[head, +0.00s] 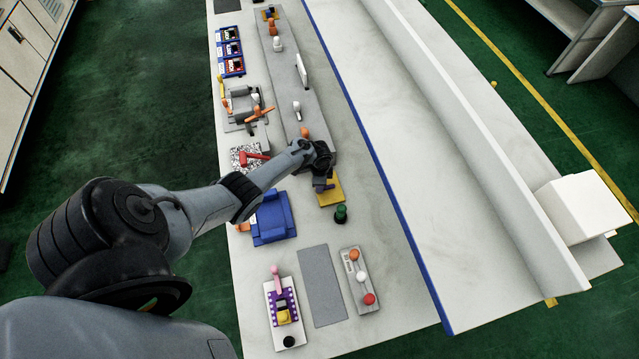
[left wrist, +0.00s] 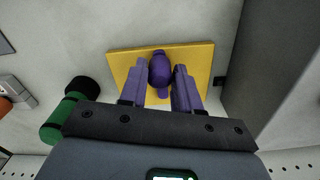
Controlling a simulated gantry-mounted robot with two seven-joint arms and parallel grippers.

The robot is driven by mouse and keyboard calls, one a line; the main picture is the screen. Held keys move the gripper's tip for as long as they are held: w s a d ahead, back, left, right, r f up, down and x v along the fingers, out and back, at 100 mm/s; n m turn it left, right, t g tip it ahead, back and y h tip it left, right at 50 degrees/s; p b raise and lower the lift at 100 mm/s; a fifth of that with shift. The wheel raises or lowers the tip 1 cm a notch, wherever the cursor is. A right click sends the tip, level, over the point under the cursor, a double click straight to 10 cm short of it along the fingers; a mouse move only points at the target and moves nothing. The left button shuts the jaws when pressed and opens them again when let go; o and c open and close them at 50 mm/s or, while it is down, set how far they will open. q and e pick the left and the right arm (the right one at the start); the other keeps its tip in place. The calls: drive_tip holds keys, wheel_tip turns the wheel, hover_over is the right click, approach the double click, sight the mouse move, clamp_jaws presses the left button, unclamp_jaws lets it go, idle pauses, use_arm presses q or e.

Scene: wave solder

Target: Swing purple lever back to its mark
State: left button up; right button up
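The purple lever's rounded knob (left wrist: 160,68) stands over a yellow base plate (left wrist: 203,53) in the left wrist view. In the head view the yellow base plate (head: 330,197) lies near the middle of the bench, and the lever there is largely hidden by my gripper. My left gripper (head: 322,177) is down at the lever. I cannot make out the mark. My right gripper is not in view.
A green knob with a dark top (head: 341,213) stands close beside the yellow plate. A blue fixture (head: 272,219) is at its lower left, and a red lever (head: 253,159) is farther left. A flat grey plate (head: 321,286) lies nearer. The white strip (head: 415,150) to the right is clear.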

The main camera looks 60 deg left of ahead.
use_arm(q)
drive_tip(key=o, duration=0.3)
wheel_tip(320, 180, up, 9)
drive_tip(key=p, duration=0.3)
drive_tip(key=shift+r+p, duration=0.1)
drive_tip(key=shift+p, duration=0.2)
drive_tip(key=shift+r, duration=0.8)
drive_tip(key=shift+s+f, duration=0.1)
